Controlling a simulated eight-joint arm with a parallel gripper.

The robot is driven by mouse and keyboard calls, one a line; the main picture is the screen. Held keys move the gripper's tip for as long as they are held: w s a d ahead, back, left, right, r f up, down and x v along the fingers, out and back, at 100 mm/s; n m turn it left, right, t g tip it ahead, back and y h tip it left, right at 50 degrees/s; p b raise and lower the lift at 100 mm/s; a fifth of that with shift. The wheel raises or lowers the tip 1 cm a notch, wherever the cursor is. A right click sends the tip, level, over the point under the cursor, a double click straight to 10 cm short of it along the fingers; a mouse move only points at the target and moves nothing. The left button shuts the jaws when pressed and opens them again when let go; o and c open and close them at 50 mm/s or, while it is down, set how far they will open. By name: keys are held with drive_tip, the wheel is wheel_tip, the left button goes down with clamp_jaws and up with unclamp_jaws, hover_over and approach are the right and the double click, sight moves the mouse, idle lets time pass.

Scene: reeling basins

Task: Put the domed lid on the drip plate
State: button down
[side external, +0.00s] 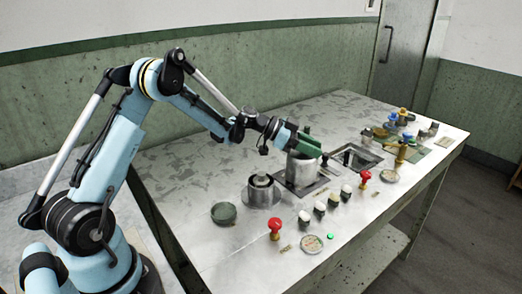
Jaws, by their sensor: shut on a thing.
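My gripper (317,151) has green fingers and is at the rim of a grey metal pot (303,175), towards the back middle of the table. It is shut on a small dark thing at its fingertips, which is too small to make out. I cannot tell whether this is part of the domed lid. I also cannot tell for sure which thing is the drip plate. A shallow round dish (311,244) with pale specks lies at the front edge, and a similar dish (391,177) lies farther right. A dark green round bowl (224,213) stands at the left.
Red-knobbed stamps (274,229) and several small dark jars with white tops (320,210) line the front. A sunken basin (356,158) lies to the right. The left back tabletop is clear.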

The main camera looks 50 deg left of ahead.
drive_tip(key=shift+f, duration=0.1)
drive_tip(key=c, duration=0.8)
unclamp_jaws()
drive_tip(key=shift+r, duration=0.2)
drive_tip(key=v, duration=1.2)
drive_tip(key=s+d+r+n+g+y, duration=0.25)
drive_tip(key=s+d+n+y, duration=0.2)
drive_tip(key=s+d, duration=0.4)
drive_tip(key=s+d+n+y, duration=0.1)
drive_tip(key=s, duration=0.2)
drive_tip(key=s+d+f+n+y, duration=0.1)
drive_tip(key=s+d+n+y, duration=0.1)
drive_tip(key=s, duration=0.2)
drive_tip(key=s+d+n+y, duration=0.1)
drive_tip(key=s+y, duration=0.1)
drive_tip(key=s, duration=0.1)
drive_tip(key=shift+s+d+f+n, duration=0.3)
drive_tip(key=shift+d+f+n, duration=0.05)
drive_tip(key=shift+d, duration=0.05)
